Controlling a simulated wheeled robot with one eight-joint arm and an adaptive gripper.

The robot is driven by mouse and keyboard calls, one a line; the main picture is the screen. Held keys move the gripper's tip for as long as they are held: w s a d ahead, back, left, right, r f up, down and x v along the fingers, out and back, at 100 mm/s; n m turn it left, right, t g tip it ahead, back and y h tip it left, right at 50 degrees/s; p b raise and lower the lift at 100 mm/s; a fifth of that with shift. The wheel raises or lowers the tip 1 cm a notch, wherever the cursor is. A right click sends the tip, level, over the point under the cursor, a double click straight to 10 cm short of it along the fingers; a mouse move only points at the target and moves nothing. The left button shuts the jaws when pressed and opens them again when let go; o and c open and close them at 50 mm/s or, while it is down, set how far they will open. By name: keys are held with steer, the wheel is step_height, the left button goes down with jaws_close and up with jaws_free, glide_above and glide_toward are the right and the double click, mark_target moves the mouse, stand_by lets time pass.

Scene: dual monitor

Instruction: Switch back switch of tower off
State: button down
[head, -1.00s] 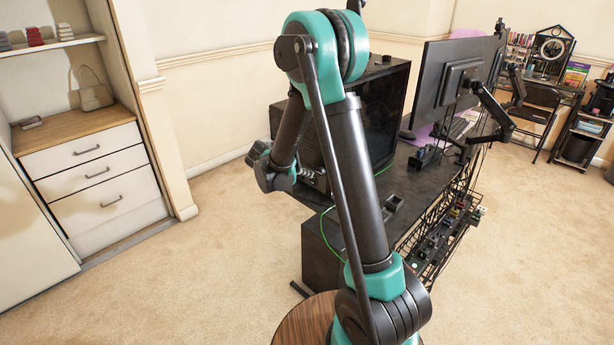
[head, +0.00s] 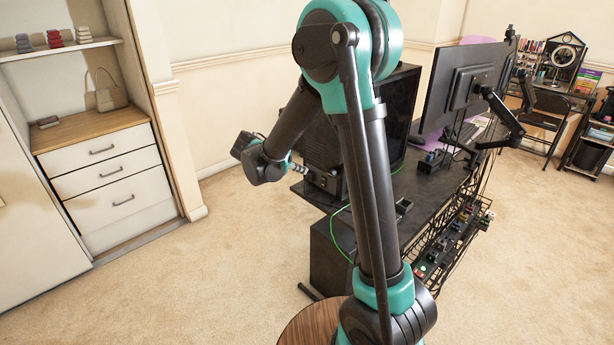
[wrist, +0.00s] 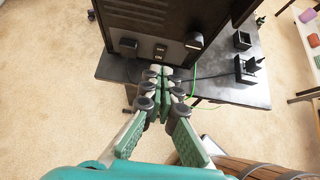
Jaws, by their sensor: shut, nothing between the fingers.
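The black computer tower (head: 404,112) stands on the dark desk, partly hidden behind my arm in the head view. In the wrist view the tower's back (wrist: 150,22) fills the top. A small switch (wrist: 160,50) with light marks sits low on that back, beside a plugged-in power connector (wrist: 128,45). My gripper (wrist: 164,72) is shut and empty, its fingertips just below the switch in the picture. I cannot tell whether they touch the tower. In the head view my gripper (head: 300,170) is small beside the tower's back. The switch's position is too small to read.
The desk (wrist: 225,92) has small black boxes (wrist: 248,70) to the right of the tower. A green cable (head: 337,225) hangs over its edge. A monitor (head: 465,85) on an arm stands further right. Carpet is clear at left, before the white drawers (head: 105,180).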

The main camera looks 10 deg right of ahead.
steer(key=shift+r+v, duration=0.25)
steer(key=shift+v, duration=1)
steer(key=shift+w+d, duration=0.15)
